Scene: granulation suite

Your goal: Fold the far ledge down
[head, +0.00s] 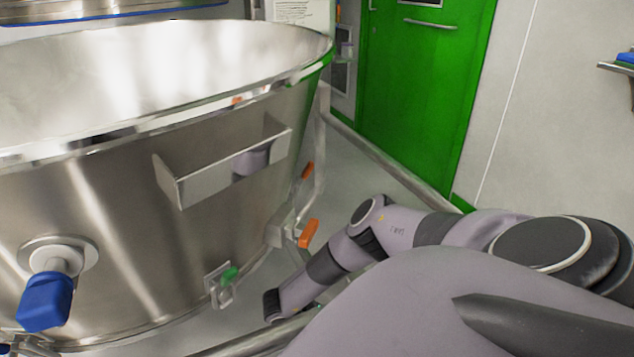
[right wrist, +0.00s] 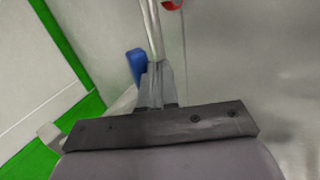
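A small steel ledge (head: 222,170) with upturned ends sticks out from the side of a large steel vessel (head: 100,190) in the head view. Another ledge (head: 614,68) shows in part on the wall at the far right edge, with a blue thing on it. I cannot tell which one the task names. My right arm reaches in from the right, low beside the vessel. In the right wrist view my right gripper's fingers (right wrist: 157,72) are close together, with a metal rod just beyond them. No grip on the rod can be made out. My left gripper is out of view.
A steel frame rail (head: 385,160) runs beside the vessel, with orange levers (head: 308,233) near it. A blue-handled valve (head: 45,300) juts from the vessel at lower left. A green door (head: 425,85) stands behind. A blue part (right wrist: 137,66) is near the right fingers.

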